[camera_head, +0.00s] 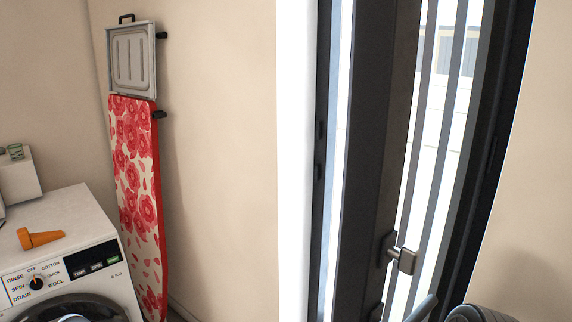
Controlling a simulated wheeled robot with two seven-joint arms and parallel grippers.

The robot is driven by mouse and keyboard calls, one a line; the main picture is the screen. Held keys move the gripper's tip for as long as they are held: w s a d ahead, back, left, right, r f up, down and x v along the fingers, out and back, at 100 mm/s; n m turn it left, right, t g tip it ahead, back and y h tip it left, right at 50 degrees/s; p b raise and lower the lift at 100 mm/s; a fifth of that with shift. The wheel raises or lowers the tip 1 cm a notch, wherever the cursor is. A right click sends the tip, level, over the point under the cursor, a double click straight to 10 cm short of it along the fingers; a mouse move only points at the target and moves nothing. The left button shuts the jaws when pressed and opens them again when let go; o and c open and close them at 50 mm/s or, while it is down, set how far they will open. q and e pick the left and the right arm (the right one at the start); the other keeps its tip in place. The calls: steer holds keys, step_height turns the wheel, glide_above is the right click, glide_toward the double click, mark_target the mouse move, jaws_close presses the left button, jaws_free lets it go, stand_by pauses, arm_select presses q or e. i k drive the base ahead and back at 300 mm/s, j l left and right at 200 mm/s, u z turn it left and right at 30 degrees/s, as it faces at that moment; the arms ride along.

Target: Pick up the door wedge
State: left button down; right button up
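An orange door wedge (40,238) lies on the white top of the washing machine (70,208), near its front edge at the left of the head view. Its thick end is at the left and it tapers to the right. Nothing touches it from above. Neither of my grippers can be made out in this view.
The washing machine's dial and buttons face forward. A white box (20,178) stands at the left edge behind the wedge. A red floral ironing board (135,190) hangs on the wall. A dark-framed window or door (372,150) with a handle (402,258) is at the right.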

mark_target(27, 241)
steer(key=k+j+u, duration=0.15)
steer(key=u, duration=0.15)
steer(key=k+j+u, duration=0.1)
steer(key=j+u, duration=0.15)
steer(key=i+l+u, duration=0.1)
steer(key=l+u, duration=0.15)
steer(key=u, duration=0.15)
steer(key=l+u, duration=0.25)
steer(key=u, duration=0.15)
steer(key=i, duration=0.05)
